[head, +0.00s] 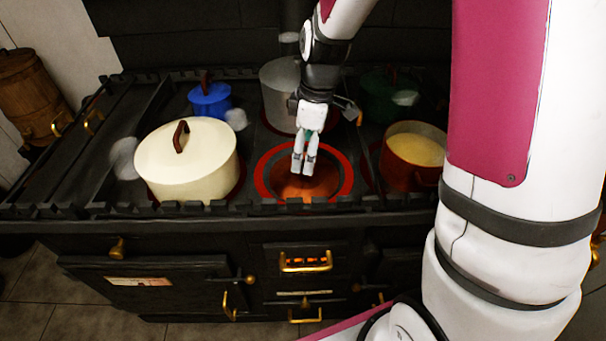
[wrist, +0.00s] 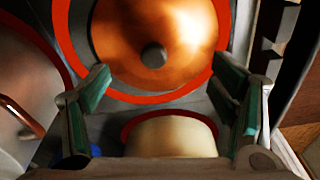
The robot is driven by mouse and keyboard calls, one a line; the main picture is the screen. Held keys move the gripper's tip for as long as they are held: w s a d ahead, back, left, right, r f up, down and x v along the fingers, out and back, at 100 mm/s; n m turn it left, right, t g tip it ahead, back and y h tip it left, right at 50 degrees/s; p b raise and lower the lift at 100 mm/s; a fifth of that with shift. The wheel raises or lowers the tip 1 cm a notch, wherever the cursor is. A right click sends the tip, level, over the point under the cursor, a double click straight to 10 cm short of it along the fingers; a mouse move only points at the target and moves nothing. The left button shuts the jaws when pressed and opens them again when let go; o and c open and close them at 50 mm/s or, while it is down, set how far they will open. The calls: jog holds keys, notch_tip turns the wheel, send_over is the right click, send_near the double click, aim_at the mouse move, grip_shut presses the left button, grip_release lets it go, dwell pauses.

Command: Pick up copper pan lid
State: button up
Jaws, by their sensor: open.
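The copper pan lid (head: 321,183) lies within a red ring on the front middle of the stove, partly hidden by my gripper in the head view. In the wrist view the lid (wrist: 190,40) is a round, shiny copper disc with a dark knob (wrist: 153,55) near its middle. Its upper edge is cut off there. My gripper (head: 303,171) points down above the lid. In the wrist view its fingers (wrist: 163,78) are spread with nothing between them, and the knob shows beyond the fingertips. I cannot tell the exact height gap.
A cream lidded pot (head: 185,165) stands left of the lid, an orange pot (head: 412,158) right. A steel pot (head: 278,92) is close behind my gripper. A blue pot (head: 210,102) and a green pot (head: 380,100) stand at the back. A toothed rail (head: 250,207) edges the stove.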

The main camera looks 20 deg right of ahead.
aim_at(304, 164)
jog(key=shift+w+a+f, duration=0.1)
jog(key=shift+w+f, duration=0.15)
jog(key=shift+f, duration=1.1)
jog(key=shift+w+a+f, duration=0.1)
jog(key=shift+w+f, duration=0.1)
jog(key=shift+f, duration=1.15)
jog(key=shift+s, duration=0.1)
grip_shut()
